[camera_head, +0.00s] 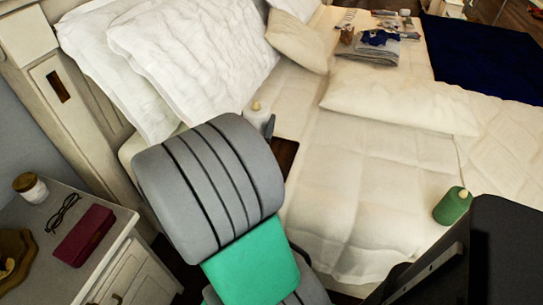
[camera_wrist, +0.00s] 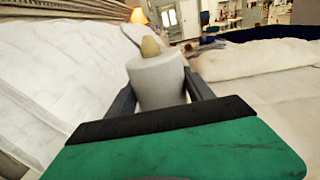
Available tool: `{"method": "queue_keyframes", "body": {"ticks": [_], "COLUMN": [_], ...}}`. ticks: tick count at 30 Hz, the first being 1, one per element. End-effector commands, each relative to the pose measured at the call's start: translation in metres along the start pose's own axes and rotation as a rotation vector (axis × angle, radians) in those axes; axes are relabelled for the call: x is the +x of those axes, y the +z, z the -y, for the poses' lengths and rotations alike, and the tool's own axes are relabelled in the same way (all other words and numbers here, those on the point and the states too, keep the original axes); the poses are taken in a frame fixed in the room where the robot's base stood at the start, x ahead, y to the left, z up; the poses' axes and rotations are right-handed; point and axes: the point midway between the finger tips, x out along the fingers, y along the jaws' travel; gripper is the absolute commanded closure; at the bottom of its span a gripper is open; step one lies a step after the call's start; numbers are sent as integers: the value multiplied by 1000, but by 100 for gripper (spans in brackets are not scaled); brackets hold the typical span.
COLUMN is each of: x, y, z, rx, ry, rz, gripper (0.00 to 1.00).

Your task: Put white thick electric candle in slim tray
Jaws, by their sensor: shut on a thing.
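The white thick candle (camera_head: 256,117) with a tan tip is held between the fingers of my gripper (camera_wrist: 160,92). In the wrist view the candle (camera_wrist: 156,80) stands roughly upright, with a grey finger on each side. In the head view my arm hides most of the gripper and the candle's lower part. A dark brown flat piece (camera_head: 284,156), probably the slim tray, shows on the bed just below and right of the candle. My arm covers much of it, so its full shape is hidden. I cannot tell the candle's height above it.
White pillows (camera_head: 190,50) lie at the headboard and a long pillow (camera_head: 400,103) lies across the bed. Folded clothes (camera_head: 370,47) are at the back. A nightstand (camera_head: 120,225) holds glasses, a jar and a red case.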

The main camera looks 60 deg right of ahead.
Motion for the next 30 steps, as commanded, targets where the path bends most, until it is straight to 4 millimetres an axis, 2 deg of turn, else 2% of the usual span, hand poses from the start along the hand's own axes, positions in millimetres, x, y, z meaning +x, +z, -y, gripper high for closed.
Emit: {"method": "queue_keyframes", "body": {"ticks": [1,3,6,9,11,14,21,24,30], "x": [5,7,7,6,10,27,83,97,113], "y": [-4,-9,-13,-16,-20,-33,-66,-92,-111], "z": [33,67,101,116,116,104,64,53,41], "rx": [-5,-5,-5,-2,-2,-2,-3,-5,-3], "ry": [-70,-141,-211,-245,-252,-251,-250,-250,-250], "rz": [-3,-6,-8,-9,-9,-8,-9,-11,-9], "gripper": [86,86,86,86,86,86,86,86,86]}}
